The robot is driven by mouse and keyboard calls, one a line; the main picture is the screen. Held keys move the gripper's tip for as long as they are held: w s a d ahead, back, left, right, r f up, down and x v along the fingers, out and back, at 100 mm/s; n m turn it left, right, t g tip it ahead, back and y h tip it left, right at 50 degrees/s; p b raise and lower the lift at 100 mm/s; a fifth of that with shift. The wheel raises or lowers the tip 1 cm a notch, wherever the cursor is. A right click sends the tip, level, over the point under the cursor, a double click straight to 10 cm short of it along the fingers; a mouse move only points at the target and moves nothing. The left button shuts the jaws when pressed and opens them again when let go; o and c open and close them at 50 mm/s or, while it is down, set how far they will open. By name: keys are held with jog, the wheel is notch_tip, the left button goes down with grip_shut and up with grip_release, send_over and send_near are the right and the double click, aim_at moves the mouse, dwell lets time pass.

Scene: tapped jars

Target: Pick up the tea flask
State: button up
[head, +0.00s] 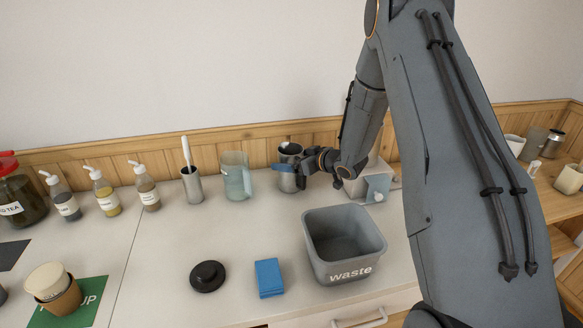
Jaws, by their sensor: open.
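A steel cylinder (288,184), which looks like the tea flask, stands upright at the back of the counter near the wall. Its dark open top shows, and I see no label on it. My gripper (290,168) is at this cylinder, coming from the right, with a blue part across its front side. The gripper hides part of the cylinder's middle. The jaws are open, and I cannot tell whether they touch it. A black round lid-like disc (208,276) lies on the counter in front.
A grey waste bin (345,264) stands front right, beside a blue folded cloth (269,278). A clear pitcher (236,178) and a steel holder with a white handle (192,186) stand left of the cylinder. Pump bottles (106,197) and a tea jar (20,205) stand farther left.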

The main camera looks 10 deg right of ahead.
jog(key=c, duration=2.2)
jog(key=shift+o, duration=0.2)
jog(key=shift+r, duration=0.2)
notch_tip(320, 180, up, 18)
jog(key=b, duration=0.4)
